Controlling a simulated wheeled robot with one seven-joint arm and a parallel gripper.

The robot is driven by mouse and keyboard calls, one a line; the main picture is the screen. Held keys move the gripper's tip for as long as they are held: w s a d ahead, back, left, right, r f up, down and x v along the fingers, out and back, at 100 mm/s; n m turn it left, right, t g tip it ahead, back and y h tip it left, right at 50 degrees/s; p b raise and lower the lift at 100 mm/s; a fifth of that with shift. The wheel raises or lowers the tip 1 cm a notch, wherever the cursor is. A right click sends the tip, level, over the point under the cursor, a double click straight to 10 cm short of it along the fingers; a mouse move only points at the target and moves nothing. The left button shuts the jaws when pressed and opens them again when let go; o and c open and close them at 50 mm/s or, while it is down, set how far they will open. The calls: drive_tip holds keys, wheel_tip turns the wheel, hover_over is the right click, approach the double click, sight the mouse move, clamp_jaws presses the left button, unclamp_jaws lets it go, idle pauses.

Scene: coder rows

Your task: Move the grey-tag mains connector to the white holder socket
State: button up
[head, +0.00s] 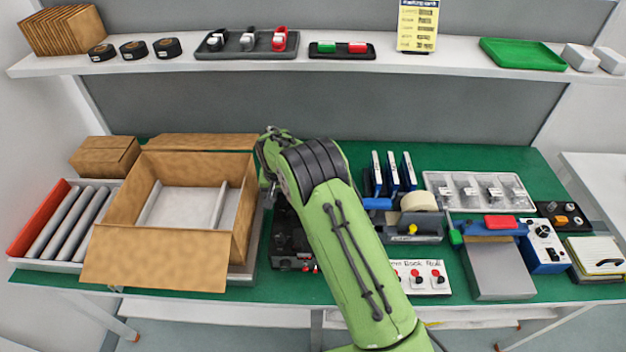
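My green arm reaches up across the middle of the green-topped bench, and its wrist bends down left of centre. My gripper (268,192) points down between the open carton and a black device (287,240); its fingers are mostly hidden, so I cannot tell if it is open, shut or holding anything. The black device, with small red parts at its front, is partly behind my arm.
An open carton (243,208) stands close left of my gripper. A tape dispenser (412,228), a pale tray of parts (432,181) and a blue control box (541,246) crowd the right side. A white shelf (400,62) crosses above the bench.

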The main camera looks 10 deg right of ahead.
clamp_jaws()
drive_tip(key=shift+r, duration=0.15)
drive_tip(key=shift+r+p, duration=0.85)
drive_tip(key=shift+r, duration=0.6)
